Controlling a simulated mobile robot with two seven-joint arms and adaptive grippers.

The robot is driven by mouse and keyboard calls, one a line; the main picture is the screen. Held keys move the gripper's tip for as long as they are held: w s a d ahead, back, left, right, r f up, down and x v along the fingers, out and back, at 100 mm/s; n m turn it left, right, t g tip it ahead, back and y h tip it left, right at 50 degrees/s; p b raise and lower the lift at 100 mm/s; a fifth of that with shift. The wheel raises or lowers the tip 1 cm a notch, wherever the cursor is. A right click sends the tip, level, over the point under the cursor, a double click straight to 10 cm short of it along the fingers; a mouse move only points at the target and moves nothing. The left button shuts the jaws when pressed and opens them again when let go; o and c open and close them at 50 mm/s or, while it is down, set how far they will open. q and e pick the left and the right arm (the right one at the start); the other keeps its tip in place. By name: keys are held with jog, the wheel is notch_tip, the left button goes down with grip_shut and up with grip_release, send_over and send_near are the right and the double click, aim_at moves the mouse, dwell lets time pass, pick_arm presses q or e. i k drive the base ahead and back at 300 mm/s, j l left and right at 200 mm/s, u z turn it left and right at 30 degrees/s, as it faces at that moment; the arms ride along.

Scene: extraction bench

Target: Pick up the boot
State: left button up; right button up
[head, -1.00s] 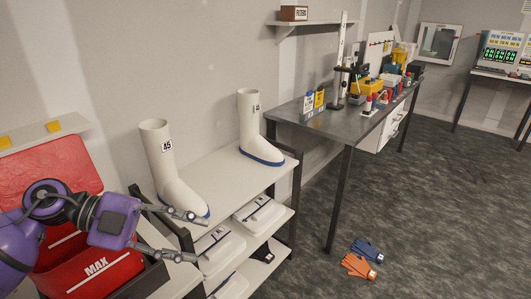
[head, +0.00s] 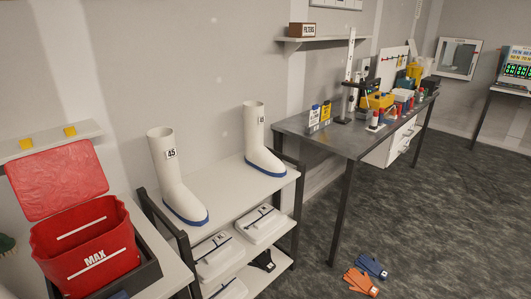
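Two tall white boots with blue soles stand upright on the top shelf of a white rack (head: 222,207). The nearer boot (head: 172,172) carries a label reading 45 and stands at the rack's left end. The other boot (head: 257,137) stands farther back to the right, with a label too small to read. Neither boot is held by a gripper in this view. My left gripper and my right gripper are both out of view.
A red MAX bin (head: 92,247) with a raised lid stands left of the rack. White cases (head: 257,226) lie on the lower shelf. A cluttered workbench (head: 335,141) stands to the right. Gloves (head: 361,281) lie on the otherwise clear floor.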

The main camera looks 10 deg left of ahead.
aim_at(257, 155)
jog(key=i+l, duration=0.25)
jog(key=i, duration=0.15)
jog(key=i+l, duration=0.25)
jog(key=i, duration=0.15)
jog(key=i+l, duration=0.2)
jog(key=i, duration=0.2)
